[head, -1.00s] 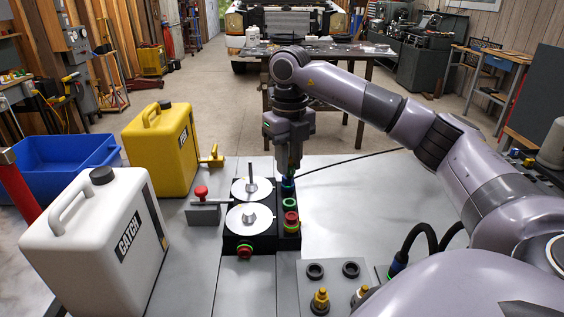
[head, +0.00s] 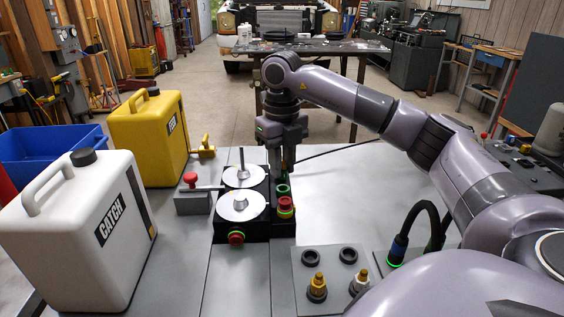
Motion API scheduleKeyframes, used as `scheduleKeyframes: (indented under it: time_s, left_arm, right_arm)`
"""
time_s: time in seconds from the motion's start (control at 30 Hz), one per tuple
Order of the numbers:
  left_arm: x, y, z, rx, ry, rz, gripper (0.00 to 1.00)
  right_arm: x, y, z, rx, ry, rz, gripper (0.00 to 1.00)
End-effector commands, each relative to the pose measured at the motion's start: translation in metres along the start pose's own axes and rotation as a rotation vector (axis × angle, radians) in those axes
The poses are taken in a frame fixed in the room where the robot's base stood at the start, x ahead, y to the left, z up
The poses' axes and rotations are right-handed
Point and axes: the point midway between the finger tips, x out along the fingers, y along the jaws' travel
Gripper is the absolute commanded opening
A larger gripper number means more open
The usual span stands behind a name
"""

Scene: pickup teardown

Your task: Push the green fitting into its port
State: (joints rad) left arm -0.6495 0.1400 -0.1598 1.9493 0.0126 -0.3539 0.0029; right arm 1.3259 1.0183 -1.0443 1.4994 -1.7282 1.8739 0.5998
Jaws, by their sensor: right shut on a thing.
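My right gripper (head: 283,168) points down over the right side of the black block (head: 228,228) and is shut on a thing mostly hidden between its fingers. A black hose (head: 340,150) runs off to the right from there; I take the held thing to be the green fitting, but its colour barely shows. Just in front of the fingertips is a green-ringed port (head: 283,189). Nearer is a red fitting (head: 285,203) on the same strip. I cannot tell whether the held end touches a port. My left gripper is not in view.
Two silver discs (head: 242,206) top the block. A red-knobbed lever (head: 190,180) stands to its left. White (head: 85,250) and yellow (head: 130,135) jugs stand farther left. A plate with gold fittings (head: 317,285) is in front.

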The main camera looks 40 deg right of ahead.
Motion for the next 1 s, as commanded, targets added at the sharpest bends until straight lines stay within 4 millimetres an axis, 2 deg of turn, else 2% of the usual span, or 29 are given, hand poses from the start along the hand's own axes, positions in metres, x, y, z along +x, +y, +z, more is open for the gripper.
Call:
scheduleKeyframes:
  time_s: [0.47, 1.0]
  left_arm:
    - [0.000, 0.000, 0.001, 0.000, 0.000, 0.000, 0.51]
    - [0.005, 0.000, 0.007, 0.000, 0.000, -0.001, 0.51]
  right_arm:
    - [0.001, 0.000, 0.000, 0.000, 0.000, 0.000, 0.00]
    - [0.017, 0.000, 0.000, 0.000, 0.000, 0.000, 0.00]
